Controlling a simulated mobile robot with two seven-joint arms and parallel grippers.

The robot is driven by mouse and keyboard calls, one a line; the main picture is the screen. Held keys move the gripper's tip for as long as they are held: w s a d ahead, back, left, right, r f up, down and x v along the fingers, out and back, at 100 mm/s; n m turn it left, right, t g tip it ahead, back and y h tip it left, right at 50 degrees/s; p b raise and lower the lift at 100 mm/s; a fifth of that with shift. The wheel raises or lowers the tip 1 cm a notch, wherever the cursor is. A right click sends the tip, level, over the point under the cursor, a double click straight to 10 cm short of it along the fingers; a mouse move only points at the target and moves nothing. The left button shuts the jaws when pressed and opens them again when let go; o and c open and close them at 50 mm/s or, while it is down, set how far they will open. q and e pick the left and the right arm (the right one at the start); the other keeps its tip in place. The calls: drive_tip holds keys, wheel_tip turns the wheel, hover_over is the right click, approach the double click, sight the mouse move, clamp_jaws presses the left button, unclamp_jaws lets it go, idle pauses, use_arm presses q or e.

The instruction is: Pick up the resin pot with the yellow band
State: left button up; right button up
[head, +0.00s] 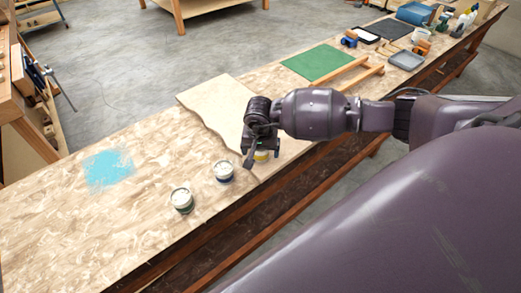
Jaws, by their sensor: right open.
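The resin pot with the yellow band (261,156) stands at the near edge of the pale wavy-edged board, mostly hidden behind my right gripper. Only part of its pale side and yellow band shows. My right gripper (256,159) points down at this pot with its jaws open. The fingers are beside or around the pot; I cannot tell whether they touch it. Two other pots stand to the left: one with a blue band (224,172) and one with a dark green band (182,201). My left gripper is not in view.
The pale board (206,95) lies on the long workbench (125,216). A blue patch (108,168) marks the bench at left. A green mat (317,63), a wooden frame (345,75), trays and tools lie further back. The bench's left part is clear.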

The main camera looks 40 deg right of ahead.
drive_tip(key=shift+f, duration=0.1)
drive_tip(key=c, duration=0.9)
drive_tip(key=shift+c, duration=0.8)
